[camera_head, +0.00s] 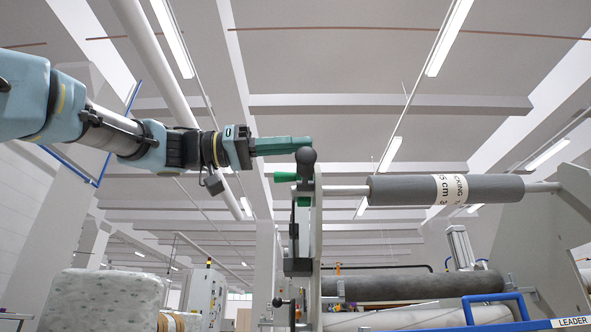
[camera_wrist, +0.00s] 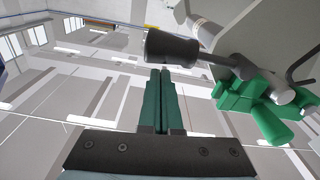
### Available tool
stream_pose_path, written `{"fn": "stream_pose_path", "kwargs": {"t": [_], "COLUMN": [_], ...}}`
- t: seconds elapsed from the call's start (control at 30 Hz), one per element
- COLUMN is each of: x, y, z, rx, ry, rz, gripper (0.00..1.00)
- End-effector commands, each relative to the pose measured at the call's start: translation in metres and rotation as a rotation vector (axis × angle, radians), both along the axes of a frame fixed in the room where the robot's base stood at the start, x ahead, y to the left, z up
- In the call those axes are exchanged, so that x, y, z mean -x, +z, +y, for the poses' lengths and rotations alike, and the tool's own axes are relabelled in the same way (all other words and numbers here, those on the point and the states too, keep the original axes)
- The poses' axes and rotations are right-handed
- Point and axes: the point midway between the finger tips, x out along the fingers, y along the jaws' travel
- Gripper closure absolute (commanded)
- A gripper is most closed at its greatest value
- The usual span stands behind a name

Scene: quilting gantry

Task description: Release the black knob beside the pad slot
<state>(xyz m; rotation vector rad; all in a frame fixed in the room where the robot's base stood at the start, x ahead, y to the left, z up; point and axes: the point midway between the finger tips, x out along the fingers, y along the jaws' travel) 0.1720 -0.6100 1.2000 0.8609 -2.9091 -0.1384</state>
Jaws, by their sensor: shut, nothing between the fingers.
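My gripper (camera_head: 309,141) has its green fingers shut and empty, pointing right in the head view. In the wrist view the closed fingertips (camera_wrist: 160,73) point up the picture. A black knob (camera_head: 306,157) stands at the fingertips in the head view. In the wrist view the black knob (camera_wrist: 172,47) is a dark cylinder on a rod just beyond the fingertips; I cannot tell whether they touch. The rod leads to a green clamp (camera_wrist: 262,100), also seen left of the upright plate in the head view (camera_head: 286,177). I cannot make out the pad slot.
A grey roll (camera_head: 420,190) on a bar extends right from the upright plate (camera_head: 317,240). A second dark knob (camera_head: 277,302) sits lower down. Dark and pale rolls lie below right; a wrapped bale (camera_head: 103,300) stands lower left. Open air surrounds my arm.

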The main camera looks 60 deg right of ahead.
Motion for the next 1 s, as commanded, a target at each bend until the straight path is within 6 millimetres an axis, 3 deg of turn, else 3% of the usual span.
{"fn": "stream_pose_path", "kwargs": {"t": [0.03, 0.23, 1.0], "x": [0.0002, 0.0016, 0.0029], "y": [-0.0080, -0.0108, -0.0059], "z": [0.0004, 0.0020, 0.0017], "rx": [0.018, 0.070, 0.094], "ry": [0.000, -0.002, -0.001], "rz": [-0.011, -0.044, -0.060], "gripper": [1.00, 1.00, 1.00]}}
